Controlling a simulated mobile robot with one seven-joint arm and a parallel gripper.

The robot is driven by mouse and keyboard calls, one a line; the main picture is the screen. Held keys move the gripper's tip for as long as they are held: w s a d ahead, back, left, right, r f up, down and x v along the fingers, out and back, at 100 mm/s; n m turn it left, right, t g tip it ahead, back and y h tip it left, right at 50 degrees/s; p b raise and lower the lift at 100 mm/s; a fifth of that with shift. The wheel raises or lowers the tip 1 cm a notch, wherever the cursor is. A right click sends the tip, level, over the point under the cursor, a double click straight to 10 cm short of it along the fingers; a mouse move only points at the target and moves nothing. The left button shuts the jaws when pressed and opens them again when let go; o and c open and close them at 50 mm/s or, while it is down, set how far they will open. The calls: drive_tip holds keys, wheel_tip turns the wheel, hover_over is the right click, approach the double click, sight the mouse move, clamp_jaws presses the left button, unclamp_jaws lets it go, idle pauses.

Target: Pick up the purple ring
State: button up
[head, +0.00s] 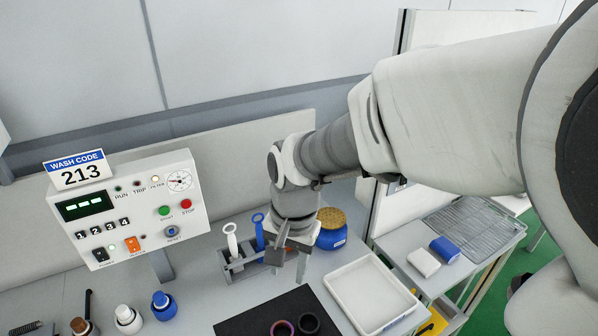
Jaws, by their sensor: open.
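The purple ring (273,328) lies on a black mat (246,322) at the bottom edge of the head view, partly cut off by the frame. A dark ring (308,323) lies right beside it on the same mat. My gripper (288,264) is open and points down, behind and above the mat. It is apart from both rings, and I see nothing between its fingers. It partly hides the rack behind it.
A rack (236,270) with a white tool (232,243) and a blue tool (258,232) stands behind the mat. A blue jar (331,238) stands beside my gripper. A white tray (370,289) lies right; a control box (130,210) and several bottles are left.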

drive_tip(key=a+f, duration=0.4)
drive_tip(key=f, duration=0.1)
drive_tip(key=b, duration=0.2)
hover_over(273, 329)
drive_tip(key=shift+m+h, duration=0.4)
wheel_tip(273, 329, down, 11)
drive_tip(key=shift+s+d, duration=0.1)
drive_tip(key=shift+s, duration=0.05)
drive_tip(key=shift+f+b, duration=0.45)
drive_tip(key=shift+f, duration=2.55)
clamp_jaws()
